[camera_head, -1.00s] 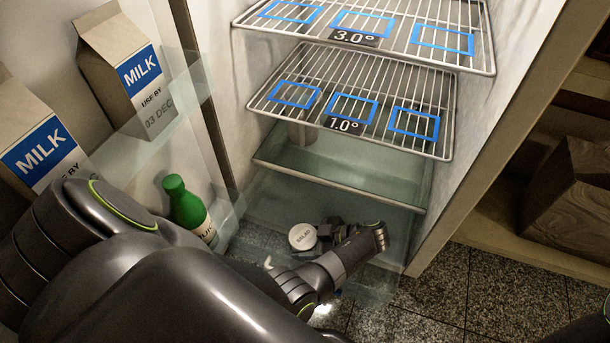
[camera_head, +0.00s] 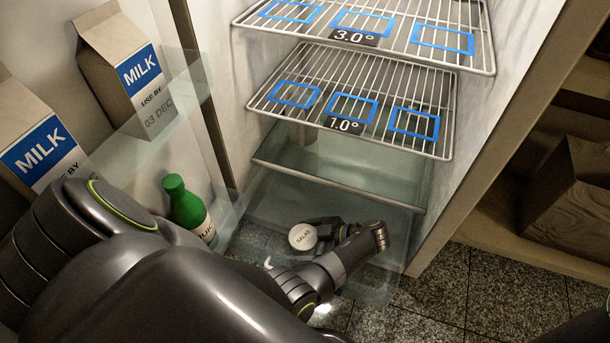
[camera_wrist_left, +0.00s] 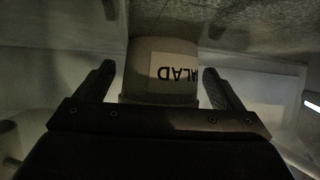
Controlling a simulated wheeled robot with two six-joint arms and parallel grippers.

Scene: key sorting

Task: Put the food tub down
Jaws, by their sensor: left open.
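The food tub (camera_head: 302,237), a small round container with a white lid marked SALAD, is low in the fridge, seen through or within the clear bottom drawer. My left gripper (camera_head: 322,234) is beside it, its fingers partly hidden by the tub and my wrist. In the left wrist view the tub (camera_wrist_left: 160,72) stands between the two spread fingers of my left gripper (camera_wrist_left: 158,82), with a gap on each side. What the tub rests on is hard to tell. My right gripper is not in view.
Two wire shelves (camera_head: 352,88) with blue outlined squares hang above, tagged 3.0° and 1.0°. The clear drawer's front edge (camera_head: 340,187) lies below them. Milk cartons (camera_head: 125,70) and a green-capped bottle (camera_head: 185,205) stand in the door at left. A wooden box (camera_head: 575,195) is at right.

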